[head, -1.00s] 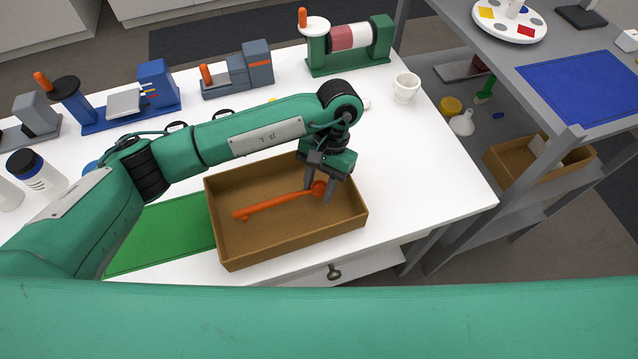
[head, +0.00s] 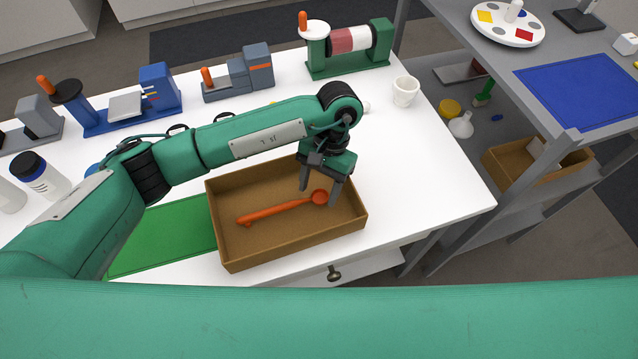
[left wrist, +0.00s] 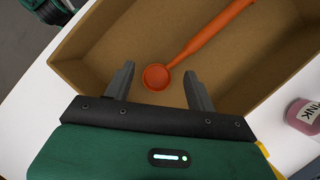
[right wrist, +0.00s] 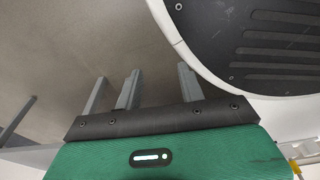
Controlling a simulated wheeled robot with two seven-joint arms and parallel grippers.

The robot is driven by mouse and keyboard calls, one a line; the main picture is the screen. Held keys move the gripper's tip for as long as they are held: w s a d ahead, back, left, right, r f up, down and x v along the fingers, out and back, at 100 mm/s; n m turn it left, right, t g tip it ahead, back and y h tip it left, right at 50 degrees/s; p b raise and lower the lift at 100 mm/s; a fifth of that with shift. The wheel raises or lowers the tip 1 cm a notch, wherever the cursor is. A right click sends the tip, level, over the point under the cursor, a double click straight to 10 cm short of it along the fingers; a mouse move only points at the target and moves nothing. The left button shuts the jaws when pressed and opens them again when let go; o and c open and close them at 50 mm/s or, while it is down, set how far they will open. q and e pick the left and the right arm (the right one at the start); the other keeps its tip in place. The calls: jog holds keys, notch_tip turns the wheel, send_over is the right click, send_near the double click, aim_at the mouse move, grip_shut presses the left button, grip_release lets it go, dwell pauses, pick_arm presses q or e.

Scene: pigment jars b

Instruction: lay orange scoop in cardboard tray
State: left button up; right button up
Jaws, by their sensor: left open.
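The orange scoop (head: 275,210) lies in the cardboard tray (head: 290,249), its handle pointing to the left and its round bowl near the tray's right side. My left gripper (head: 319,191) is open above the bowl end, its fingers spread apart. In the left wrist view the scoop's bowl (left wrist: 157,77) shows between and just beyond the fingertips (left wrist: 158,78), with clear gaps on both sides. The tray's brown floor (left wrist: 115,45) surrounds it. My right gripper (right wrist: 157,85) shows only in the right wrist view, with its fingers apart and nothing between them.
A green mat (head: 165,238) lies left of the tray. A white cup (head: 405,92) stands near the table's right edge. Blue, grey and green devices line the back. A grey shelf (head: 480,220) stands to the right.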

pick_arm(q)
jog(key=shift+r+p, duration=0.45)
jog(key=b+v, duration=0.2)
jog(key=v, duration=0.9)
jog(key=shift+r, duration=0.35)
pick_arm(e)
jog(key=shift+w+a+r, duration=0.1)
jog(key=shift+w+r, duration=0.3)
jog(key=shift+w, duration=0.25)
pick_arm(q)
jog(key=shift+w, duration=0.15)
pick_arm(e)
jog(key=shift+s, duration=0.2)
